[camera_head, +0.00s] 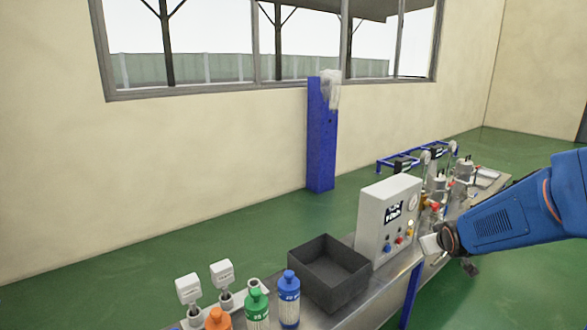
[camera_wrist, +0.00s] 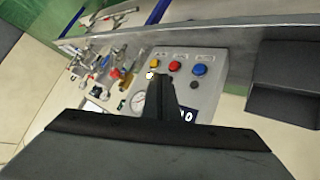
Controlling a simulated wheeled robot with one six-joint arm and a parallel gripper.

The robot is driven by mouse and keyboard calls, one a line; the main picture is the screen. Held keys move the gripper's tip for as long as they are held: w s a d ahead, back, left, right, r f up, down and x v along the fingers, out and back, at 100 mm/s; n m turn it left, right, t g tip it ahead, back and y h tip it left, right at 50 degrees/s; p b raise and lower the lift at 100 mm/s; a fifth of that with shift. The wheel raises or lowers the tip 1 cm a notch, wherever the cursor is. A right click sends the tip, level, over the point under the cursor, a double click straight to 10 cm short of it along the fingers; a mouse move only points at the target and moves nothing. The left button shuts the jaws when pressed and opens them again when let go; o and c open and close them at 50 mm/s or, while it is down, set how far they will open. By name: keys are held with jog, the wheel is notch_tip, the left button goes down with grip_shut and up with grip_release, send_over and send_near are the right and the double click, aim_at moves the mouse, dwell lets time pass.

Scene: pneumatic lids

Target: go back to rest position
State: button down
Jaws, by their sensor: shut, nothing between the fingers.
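My gripper (camera_wrist: 162,84) shows in the wrist view with its dark fingers together and nothing between them. It is in front of the grey control box (camera_wrist: 205,105), which has yellow, red and blue buttons and a gauge. In the head view, my blue arm reaches in from the right. Its end is beside the right side of the control box (camera_head: 386,207), above the bench. In the head view the fingertips are small and hard to make out. I cannot tell whether they touch the box.
A dark open bin (camera_head: 318,290) stands left of the box on the metal bench (camera_head: 372,308). Blue (camera_head: 289,300), green (camera_head: 256,308) and orange (camera_head: 217,320) bottles stand at the near end. Metal fittings (camera_head: 440,185) crowd the far end. A blue post (camera_head: 321,140) stands by the wall.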

jog(key=s+a+r+g, duration=0.1)
jog(key=s+a, duration=0.3)
jog(key=s, duration=0.7)
jog(key=s+a+r+m+g+y, duration=0.1)
jog(key=s+a, duration=0.3)
jog(key=s, duration=0.8)
jog(key=s+a+r+m+g+y, duration=0.1)
jog(key=s+a+g, duration=0.2)
jog(key=s, duration=0.9)
jog(key=shift+a+g, duration=0.3)
jog(key=shift+a, duration=0.8)
jog(key=shift+a, duration=0.1)
